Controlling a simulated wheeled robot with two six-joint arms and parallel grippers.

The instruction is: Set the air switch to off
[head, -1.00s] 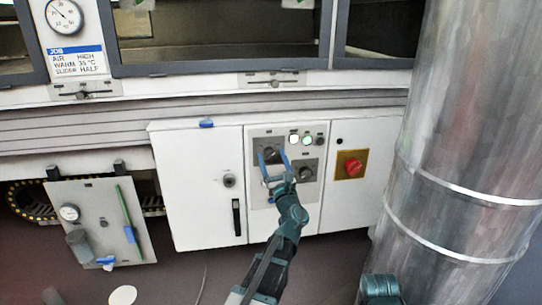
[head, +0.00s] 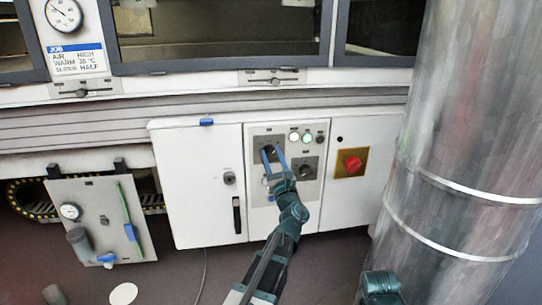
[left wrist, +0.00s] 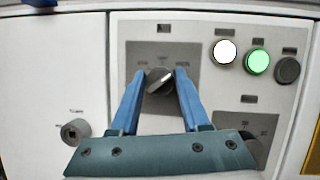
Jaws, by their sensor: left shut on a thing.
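The upper rotary switch, a dark knob (left wrist: 159,81) on a grey plate, sits on the white cabinet's control panel. Its bar is tilted, running from lower left to upper right in the left wrist view. Its small labels are not readable, so I cannot confirm from them that it is the air switch. My left gripper (head: 272,149) reaches up to this knob. Its two blue fingers stand on either side of the knob in the left wrist view (left wrist: 160,74), shut on it. In the head view the fingers partly hide the knob.
A second knob (head: 306,168) sits lower right of the first. A white lamp (head: 294,137), a lit green lamp (head: 307,137) and a dark button (head: 320,138) are above it. A red emergency button (head: 352,164) is farther right. A big metal duct (head: 460,150) stands at right.

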